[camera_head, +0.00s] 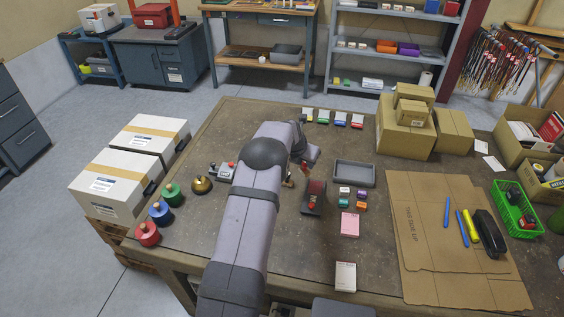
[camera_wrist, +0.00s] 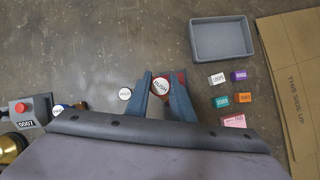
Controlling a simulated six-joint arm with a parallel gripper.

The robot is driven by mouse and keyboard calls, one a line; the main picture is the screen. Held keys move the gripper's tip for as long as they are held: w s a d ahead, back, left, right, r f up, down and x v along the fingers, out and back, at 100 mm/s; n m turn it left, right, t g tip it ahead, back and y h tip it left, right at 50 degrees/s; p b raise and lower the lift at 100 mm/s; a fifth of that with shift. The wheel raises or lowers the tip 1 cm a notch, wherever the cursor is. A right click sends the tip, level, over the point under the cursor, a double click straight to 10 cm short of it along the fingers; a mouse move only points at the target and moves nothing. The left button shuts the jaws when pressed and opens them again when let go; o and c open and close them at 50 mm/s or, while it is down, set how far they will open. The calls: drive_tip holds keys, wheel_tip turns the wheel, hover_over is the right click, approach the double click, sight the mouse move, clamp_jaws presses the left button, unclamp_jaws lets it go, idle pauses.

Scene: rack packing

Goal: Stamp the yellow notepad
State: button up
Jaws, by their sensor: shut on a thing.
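My gripper (camera_wrist: 162,84) has its fingers closed around a round stamp (camera_wrist: 159,86) with a white, lettered top and a brownish rim. Its underside is hidden. In the head view my arm partly covers the gripper area. At the table's back, a small white-topped pad with yellow (camera_head: 308,115) stands in a row beside green, blue and red ones. A pink notepad (camera_head: 350,224) and a cream-white pad (camera_head: 345,276) lie nearer.
A grey tray (camera_head: 354,174) and several small coloured blocks (camera_head: 345,194) lie right of my gripper. Brown cardboard (camera_head: 430,268) covers the right, with boxes (camera_head: 405,140) behind. Coloured round weights (camera_head: 161,213) and a bell (camera_head: 202,185) stand left.

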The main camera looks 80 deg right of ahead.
drive_tip(key=shift+n, duration=0.5)
drive_tip(key=s, duration=0.4)
drive_tip(key=shift+s+a+r, duration=0.15)
drive_tip(key=shift+s+a, duration=0.05)
drive_tip(key=shift+s, duration=0.1)
drive_tip(key=shift+f+b, duration=2.2)
drive_tip(key=shift+f, duration=0.85)
drive_tip(key=shift+a+f+b, duration=0.1)
drive_tip(key=shift+f+b, duration=0.2)
drive_tip(key=shift+f, duration=0.25)
drive_tip(key=shift+r, duration=0.1)
wheel_tip(320, 180, up, 7)
drive_tip(key=p, duration=0.5)
